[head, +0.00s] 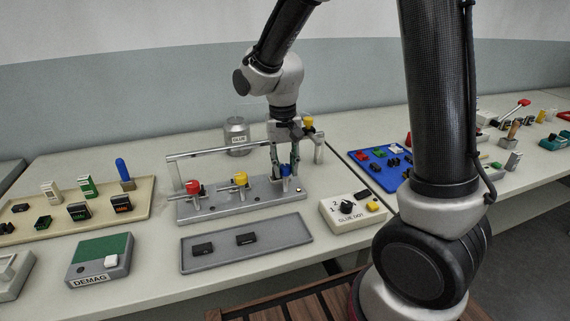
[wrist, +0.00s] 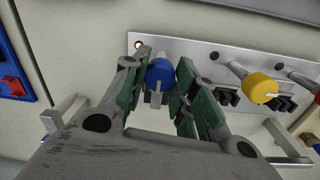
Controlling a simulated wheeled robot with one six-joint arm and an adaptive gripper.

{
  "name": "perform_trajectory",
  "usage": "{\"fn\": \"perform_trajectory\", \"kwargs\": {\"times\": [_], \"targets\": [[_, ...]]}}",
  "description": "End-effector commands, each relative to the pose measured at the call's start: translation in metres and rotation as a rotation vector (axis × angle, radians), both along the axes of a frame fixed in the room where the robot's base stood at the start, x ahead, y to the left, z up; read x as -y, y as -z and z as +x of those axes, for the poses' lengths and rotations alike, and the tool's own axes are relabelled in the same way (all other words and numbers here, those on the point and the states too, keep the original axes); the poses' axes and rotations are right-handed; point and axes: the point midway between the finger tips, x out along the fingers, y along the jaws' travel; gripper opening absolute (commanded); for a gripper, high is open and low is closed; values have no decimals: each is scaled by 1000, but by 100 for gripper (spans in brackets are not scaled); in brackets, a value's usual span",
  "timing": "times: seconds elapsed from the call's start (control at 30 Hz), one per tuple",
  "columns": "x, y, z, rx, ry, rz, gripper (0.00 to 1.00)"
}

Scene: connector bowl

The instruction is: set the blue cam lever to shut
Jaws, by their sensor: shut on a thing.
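The blue cam lever (head: 286,170) is at the right end of the grey fixture plate (head: 240,207) in the head view. In the wrist view its round blue knob (wrist: 160,72) sits between the green-padded fingers. My gripper (head: 286,163) reaches down onto it from above and is shut on it; the fingers also show in the wrist view (wrist: 162,80). A short grey piece shows below the knob there. The lever's arm is mostly hidden, so I cannot tell its angle.
A yellow-knobbed lever (head: 240,179) and a red-knobbed lever (head: 193,187) share the plate. A metal rail (head: 215,149) runs behind them.

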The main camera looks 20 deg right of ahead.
Motion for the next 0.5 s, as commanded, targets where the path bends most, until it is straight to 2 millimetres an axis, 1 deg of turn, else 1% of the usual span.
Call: {"fn": "perform_trajectory", "kwargs": {"times": [0.03,0.1,0.13,0.4,0.5], "targets": [[0,0,0,1,0,1,34],[0,0,0,1,0,0,46],[0,0,0,1,0,0,51],[0,0,0,0,-1,0,51],[0,-4,0,1,-1,0,51]]}}
